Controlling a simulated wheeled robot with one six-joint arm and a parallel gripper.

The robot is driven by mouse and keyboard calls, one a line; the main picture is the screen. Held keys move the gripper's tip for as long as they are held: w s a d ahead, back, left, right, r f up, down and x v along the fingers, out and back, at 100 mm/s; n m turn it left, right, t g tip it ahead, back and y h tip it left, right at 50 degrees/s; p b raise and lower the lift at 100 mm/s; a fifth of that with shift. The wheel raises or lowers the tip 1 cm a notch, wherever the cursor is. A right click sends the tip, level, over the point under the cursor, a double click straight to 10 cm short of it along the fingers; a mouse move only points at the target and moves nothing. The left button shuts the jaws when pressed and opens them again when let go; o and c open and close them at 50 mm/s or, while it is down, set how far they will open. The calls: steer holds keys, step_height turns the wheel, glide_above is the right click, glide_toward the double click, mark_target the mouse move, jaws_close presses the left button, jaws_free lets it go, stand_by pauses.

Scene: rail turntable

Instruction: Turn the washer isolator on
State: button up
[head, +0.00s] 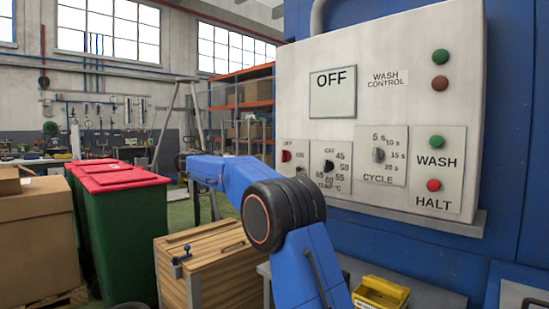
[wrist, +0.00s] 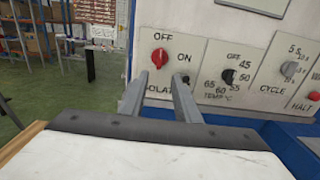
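The washer isolator is a red rotary knob (wrist: 160,58) on a pale plate marked OFF above and ON to the right; the lower label is partly hidden by a finger. Its handle looks roughly upright, towards OFF. The red knob also shows in the head view (head: 286,156), at the left of the wash control panel (head: 420,85). The panel's display (head: 333,92) reads OFF. My gripper (wrist: 157,82) is open and empty. Its two fingers point at the isolator plate, with their tips just below the knob in the picture; contact cannot be told.
Right of the isolator are the temperature knob (wrist: 228,75) and the cycle knob (wrist: 288,69). Green WASH (head: 436,142) and red HALT (head: 433,185) buttons sit further right. A wooden crate (head: 215,262), green bins (head: 125,225) and a yellow box (head: 380,293) stand below.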

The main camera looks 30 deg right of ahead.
mark_target(282, 155)
steer(key=x, duration=1.7)
steer(key=shift+d+f, duration=0.1)
jaws_close()
